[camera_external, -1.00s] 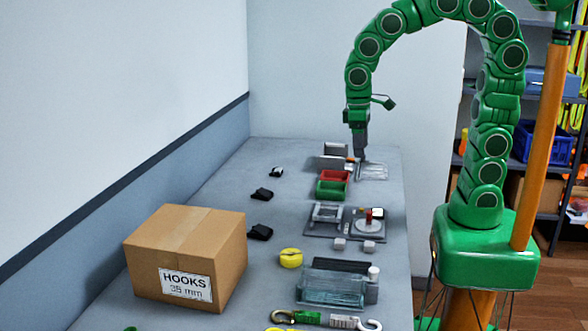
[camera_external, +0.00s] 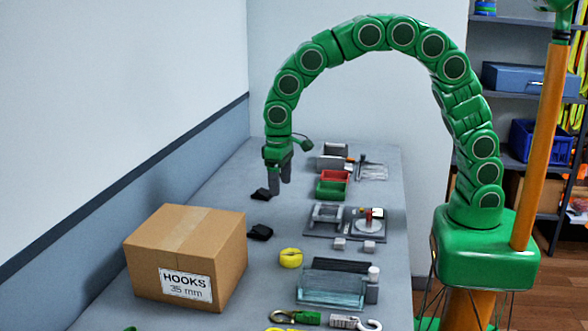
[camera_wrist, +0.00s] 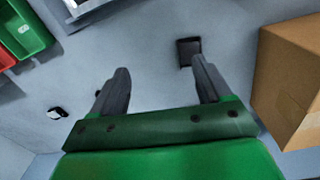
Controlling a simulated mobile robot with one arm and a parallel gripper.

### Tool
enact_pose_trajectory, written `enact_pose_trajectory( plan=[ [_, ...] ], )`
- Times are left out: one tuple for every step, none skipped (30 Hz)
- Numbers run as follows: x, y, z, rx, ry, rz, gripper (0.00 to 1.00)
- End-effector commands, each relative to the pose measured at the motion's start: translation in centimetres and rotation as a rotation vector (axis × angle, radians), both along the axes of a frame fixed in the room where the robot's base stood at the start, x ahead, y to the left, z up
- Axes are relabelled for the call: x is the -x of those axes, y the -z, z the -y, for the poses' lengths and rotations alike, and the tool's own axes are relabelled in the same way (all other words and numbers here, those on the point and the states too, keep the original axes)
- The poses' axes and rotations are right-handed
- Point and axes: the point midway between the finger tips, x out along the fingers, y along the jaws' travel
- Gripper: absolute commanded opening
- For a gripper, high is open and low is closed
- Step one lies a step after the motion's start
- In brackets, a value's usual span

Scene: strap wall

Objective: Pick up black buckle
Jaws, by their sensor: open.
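Black buckles lie on the grey bench. One black buckle (camera_external: 260,194) is just left of my gripper (camera_external: 280,188) in the external view. A second black buckle (camera_external: 260,232) lies nearer that camera, by the carton; it appears in the wrist view (camera_wrist: 188,50) beside the right fingertip. A black-and-white piece (camera_wrist: 57,112) lies to the left in the wrist view and is hidden behind my gripper in the external view. My gripper, also in the wrist view (camera_wrist: 160,66), is open, points down and has nothing between its fingers. Its exact height above the bench is unclear.
A carton marked HOOKS (camera_external: 185,255) stands at the near left. Red (camera_external: 334,176) and green (camera_external: 331,189) bins are right of my gripper. A yellow roll (camera_external: 291,258) and a glass-like box (camera_external: 332,287) sit nearer. The bench around the buckles is mostly clear.

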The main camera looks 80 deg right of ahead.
Motion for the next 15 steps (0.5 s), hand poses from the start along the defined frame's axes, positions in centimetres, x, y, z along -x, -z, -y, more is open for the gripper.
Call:
enact_pose_trajectory(
  plan=[
    [-0.9, 0.8, -0.7, -0.001, -0.001, 0.002, 0.78],
    [-1.4, 1.2, -1.1, -0.002, 0.001, 0.003, 0.78],
    [-1.9, 1.8, -1.6, -0.002, 0.003, 0.004, 0.78],
    [-2.4, 2.2, -2.0, -0.003, 0.005, 0.006, 0.78],
    [-2.8, 2.5, -2.3, -0.005, 0.006, 0.008, 0.78],
    [-3.3, 2.9, -2.7, -0.006, 0.006, 0.012, 0.78],
    [-3.6, 3.1, -3.0, -0.008, 0.007, 0.015, 0.78],
    [-3.9, 3.3, -3.3, -0.008, 0.008, 0.017, 0.78],
    [-4.2, 3.6, -3.6, -0.009, 0.009, 0.018, 0.78],
    [-4.4, 3.8, -3.8, -0.009, 0.010, 0.018, 0.78],
    [-4.5, 4.0, -3.9, -0.009, 0.010, 0.018, 0.78],
    [-4.7, 4.2, -4.1, -0.010, 0.011, 0.018, 0.78],
    [-4.8, 4.3, -4.1, -0.010, 0.011, 0.018, 0.78],
    [-4.8, 4.5, -4.2, -0.010, 0.012, 0.018, 0.78],
    [-4.8, 4.6, -4.2, -0.010, 0.012, 0.018, 0.78]
  ],
)
